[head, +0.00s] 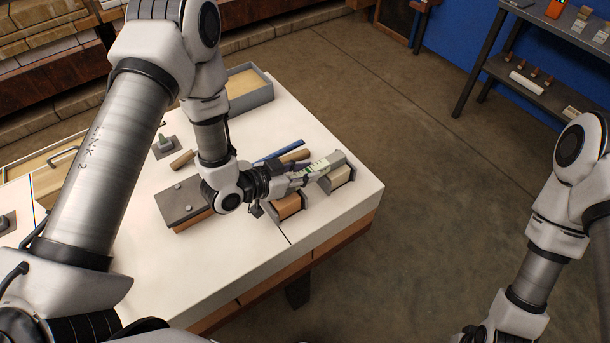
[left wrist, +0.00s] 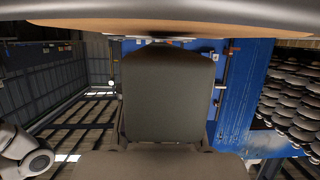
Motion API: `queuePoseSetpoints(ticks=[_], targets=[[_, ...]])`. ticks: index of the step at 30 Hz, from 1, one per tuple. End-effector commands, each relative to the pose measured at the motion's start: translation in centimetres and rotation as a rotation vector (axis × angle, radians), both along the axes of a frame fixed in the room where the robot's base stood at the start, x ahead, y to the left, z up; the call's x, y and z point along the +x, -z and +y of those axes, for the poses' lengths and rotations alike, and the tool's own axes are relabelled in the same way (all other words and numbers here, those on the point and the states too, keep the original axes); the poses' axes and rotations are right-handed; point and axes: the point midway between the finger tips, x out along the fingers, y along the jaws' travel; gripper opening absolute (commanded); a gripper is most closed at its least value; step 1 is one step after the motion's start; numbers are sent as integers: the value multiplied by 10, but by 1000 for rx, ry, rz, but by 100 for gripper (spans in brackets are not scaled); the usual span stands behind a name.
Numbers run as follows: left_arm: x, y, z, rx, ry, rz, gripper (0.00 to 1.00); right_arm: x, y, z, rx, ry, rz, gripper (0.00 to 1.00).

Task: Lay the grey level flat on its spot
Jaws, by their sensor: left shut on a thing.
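The grey level (head: 322,166), a short bar with a pale greenish face, is held over the right end of the white table (head: 340,214). My left gripper (head: 299,178) is shut on its near-left end. The level lies above or between two wooden blocks with grey parts, one nearer block (head: 288,205) and one farther block (head: 338,180); I cannot tell if it touches them. In the left wrist view a dark grey slab (left wrist: 168,95) fills the middle, too close to identify. The level's spot cannot be made out. My right gripper is outside the picture.
A blue bar (head: 280,150) and a wooden piece (head: 295,156) lie behind the level. A dark plate with knobs (head: 185,203) and a wooden cylinder (head: 182,158) are to the left. A grey-walled tray (head: 262,97) stands at the back. The table's front-right corner is clear.

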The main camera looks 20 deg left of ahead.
Motion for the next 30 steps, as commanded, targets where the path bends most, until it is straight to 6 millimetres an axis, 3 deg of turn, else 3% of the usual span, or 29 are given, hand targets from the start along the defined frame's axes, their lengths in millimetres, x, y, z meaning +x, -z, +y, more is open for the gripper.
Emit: queuePoseSetpoints(ticks=[14, 15, 16, 17, 25, 29, 30], targets=[[1, 7, 0, -1, -1, -2, 0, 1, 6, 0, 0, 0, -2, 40], [0, 7, 0, 0, -1, -1, 39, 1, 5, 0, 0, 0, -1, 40], [0, 6, 0, 0, -1, -1, 50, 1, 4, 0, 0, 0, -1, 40], [0, 6, 0, 0, -1, -1, 54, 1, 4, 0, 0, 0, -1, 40], [0, 5, 0, 0, -1, -1, 54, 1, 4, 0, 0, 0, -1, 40], [1, -8, 0, -1, -1, -2, 54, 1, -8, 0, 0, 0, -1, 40], [-4, -5, 4, -2, -5, 1, 54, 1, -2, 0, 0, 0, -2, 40]])
